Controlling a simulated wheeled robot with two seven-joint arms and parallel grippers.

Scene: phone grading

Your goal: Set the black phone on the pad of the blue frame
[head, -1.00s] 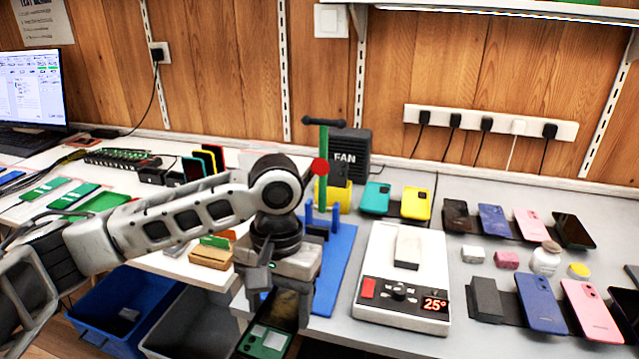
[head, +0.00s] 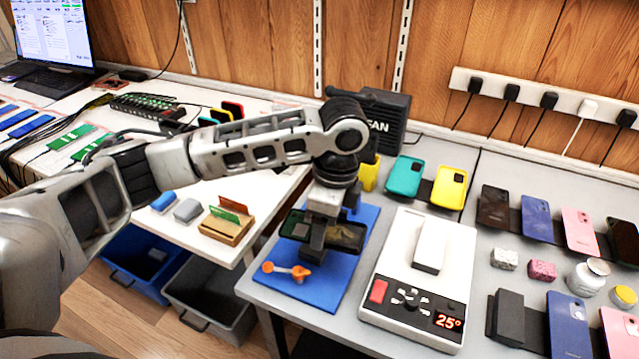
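My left gripper (head: 313,240) is over the blue frame, pointing down, and appears shut across the middle of the black phone (head: 346,236). The phone lies roughly flat, and its ends show on both sides of the gripper. The blue frame's flat base (head: 325,294) shows below and around the phone. My gripper and wrist hide most of the frame's upper part and its pad. I cannot tell whether the phone touches the pad or hangs just above it. My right gripper is not in view.
An orange-ended piece (head: 287,271) lies on the front left of the blue base. A white heating plate (head: 418,278) reading 25° stands close on the right. A black fan box (head: 385,118) stands behind. Phones fill the right side. Bins (head: 208,305) are below the left bench.

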